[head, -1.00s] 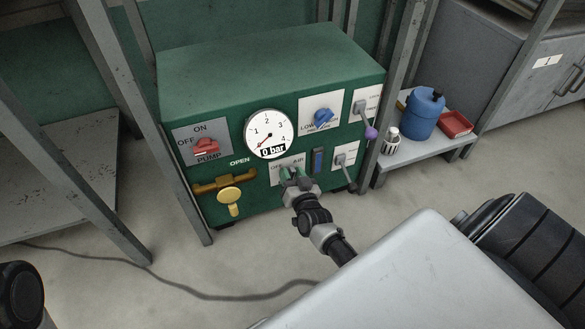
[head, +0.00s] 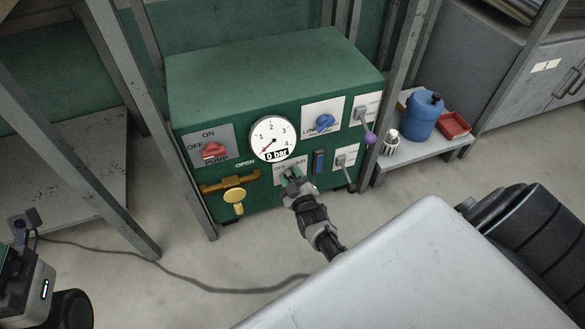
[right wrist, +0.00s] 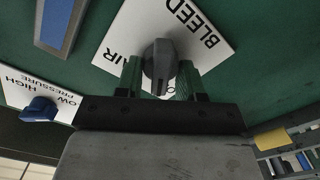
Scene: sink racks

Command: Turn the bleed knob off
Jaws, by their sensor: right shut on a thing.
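The bleed knob (right wrist: 158,62) is a dark grey knob on a white plate (right wrist: 135,25) marked BLEED and AIR. In the right wrist view it sits between my green-padded fingers, its grip bar running roughly up and down the picture. My right gripper (right wrist: 160,80) is shut on it. In the head view my right gripper (head: 290,175) reaches the plate at the lower middle of the green panel (head: 225,180) and hides most of the knob. Part of the plate's lettering is covered. Part of my left arm shows at the lower left edge; its fingers are not visible.
The panel also carries a red pump switch (head: 213,152), a gauge (head: 273,138) reading 0 bar, a blue pressure knob (head: 325,122), a yellow valve handle (head: 234,196) and levers, one purple-tipped (head: 370,137). Rack posts (head: 176,150) flank it. A blue jug (head: 423,115) stands right.

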